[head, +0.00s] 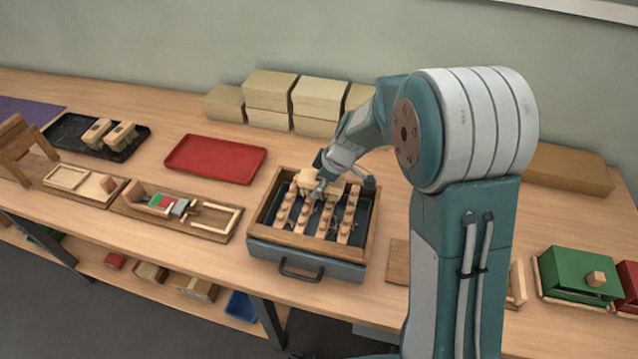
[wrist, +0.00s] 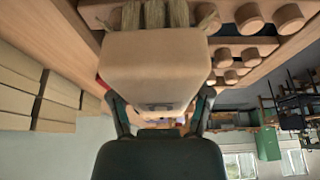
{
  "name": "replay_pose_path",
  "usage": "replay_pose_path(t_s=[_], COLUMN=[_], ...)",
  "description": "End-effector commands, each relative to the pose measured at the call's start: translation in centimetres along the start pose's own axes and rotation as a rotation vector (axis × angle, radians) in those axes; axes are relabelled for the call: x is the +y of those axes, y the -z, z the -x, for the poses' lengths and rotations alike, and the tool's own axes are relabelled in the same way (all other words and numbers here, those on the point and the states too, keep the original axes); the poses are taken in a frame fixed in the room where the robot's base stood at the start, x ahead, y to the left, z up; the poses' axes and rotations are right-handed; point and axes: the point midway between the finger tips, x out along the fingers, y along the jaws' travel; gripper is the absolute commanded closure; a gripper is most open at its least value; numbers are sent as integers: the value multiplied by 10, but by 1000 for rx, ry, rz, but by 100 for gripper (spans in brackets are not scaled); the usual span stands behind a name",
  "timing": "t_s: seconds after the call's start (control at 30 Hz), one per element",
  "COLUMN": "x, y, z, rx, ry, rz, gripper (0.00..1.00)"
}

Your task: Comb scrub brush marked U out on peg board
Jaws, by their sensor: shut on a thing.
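My gripper (head: 322,184) is over the far part of the peg board (head: 365,235), a wooden-framed tray with a dark base and rows of pegs on slats. It is shut on a pale wooden brush block, the scrub brush (wrist: 155,65), which also shows in the head view (head: 308,181). In the wrist view its bristle tufts point toward the peg rows (wrist: 245,50) and lie close to the pegs. Whether the bristles touch the pegs I cannot tell. I cannot read a U on the block; a small dark mark shows near the fingers.
A black tray (head: 64,132) with two brushes stands at the far left. A red tray (head: 215,158) lies empty left of the peg board. Stacked cardboard boxes (head: 268,92) stand behind. A green box (head: 578,272) is at the right. A wooden fixture (head: 178,214) lies left of the board.

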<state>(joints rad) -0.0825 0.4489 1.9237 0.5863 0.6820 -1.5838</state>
Motion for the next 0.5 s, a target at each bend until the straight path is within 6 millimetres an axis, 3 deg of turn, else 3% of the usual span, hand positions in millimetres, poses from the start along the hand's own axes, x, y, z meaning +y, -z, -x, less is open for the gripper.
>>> replay_pose_path(t_s=[0.5], x=[-34], y=[1], z=[1], rx=[0], ry=[2], rz=[0], gripper=[75])
